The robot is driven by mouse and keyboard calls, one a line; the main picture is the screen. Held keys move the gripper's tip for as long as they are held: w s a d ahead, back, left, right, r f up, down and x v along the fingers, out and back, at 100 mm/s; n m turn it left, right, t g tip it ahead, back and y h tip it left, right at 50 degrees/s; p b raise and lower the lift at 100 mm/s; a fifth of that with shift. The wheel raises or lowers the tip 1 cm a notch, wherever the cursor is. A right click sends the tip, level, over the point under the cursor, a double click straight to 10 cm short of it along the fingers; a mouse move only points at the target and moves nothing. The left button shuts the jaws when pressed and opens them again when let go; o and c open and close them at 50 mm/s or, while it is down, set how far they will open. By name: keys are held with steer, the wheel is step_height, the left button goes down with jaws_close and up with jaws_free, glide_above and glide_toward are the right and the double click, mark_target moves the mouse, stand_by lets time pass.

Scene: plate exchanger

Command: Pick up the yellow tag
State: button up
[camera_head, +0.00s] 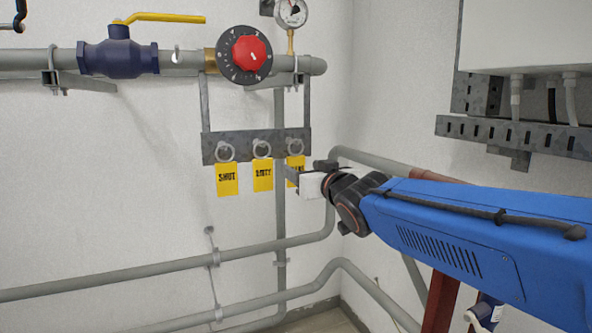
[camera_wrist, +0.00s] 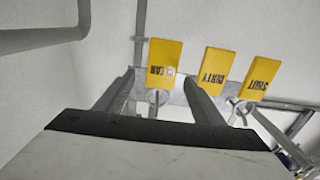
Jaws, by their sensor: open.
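Three yellow tags hang by rings from a grey metal strip on the wall. In the head view they are the SHUT tag (camera_head: 227,180), the middle tag (camera_head: 263,176), which reads DIRTY in the wrist view (camera_wrist: 212,70), and the right tag (camera_head: 296,161). The right tag is partly hidden by my gripper (camera_head: 291,173). In the wrist view, upside down, the right tag (camera_wrist: 164,60) seems to read CLEAR or CLEAN. My gripper (camera_wrist: 159,82) is open and empty, its fingers either side of that tag's ring (camera_wrist: 157,97). Contact cannot be told.
The grey strip (camera_head: 240,149) hangs below a pipe with a red-and-black dial (camera_head: 244,55) and a blue valve with a yellow handle (camera_head: 118,56). Grey pipes (camera_head: 150,270) run below the tags. A slotted metal rail (camera_head: 520,137) is on the right wall.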

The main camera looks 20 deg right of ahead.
mark_target(297, 166)
steer(key=shift+w+a+f, duration=0.1)
steer(key=shift+w, duration=2.2)
steer(key=c, duration=1.1)
